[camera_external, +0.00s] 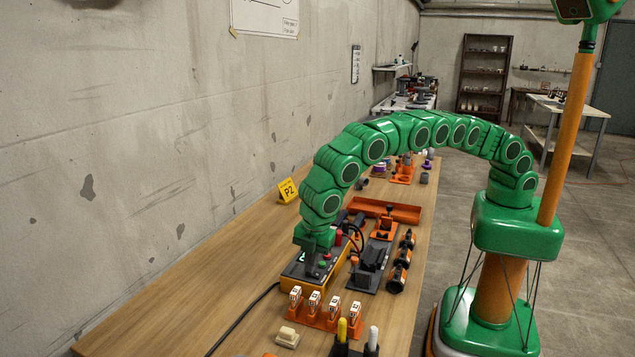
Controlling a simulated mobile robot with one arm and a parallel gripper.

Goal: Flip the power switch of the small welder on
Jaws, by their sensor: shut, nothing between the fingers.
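The small welder (305,284), a yellow-orange box with a dark top panel, sits on the wooden bench below my arm. Small red and green controls and a lit green spot show on its top. My gripper (311,270) points down at the panel, with its fingers shut and empty. It is at or just above the panel; I cannot tell whether it touches. The power switch cannot be made out, and the arm's end covers part of the panel.
Orange holders with white labelled blocks (328,310) stand in front of the welder. A dark clamp fixture (370,270) and dark cylinders (400,266) lie to its right. An orange tray (397,212) is behind. A black cable (243,318) runs left. The bench's left side is mostly clear.

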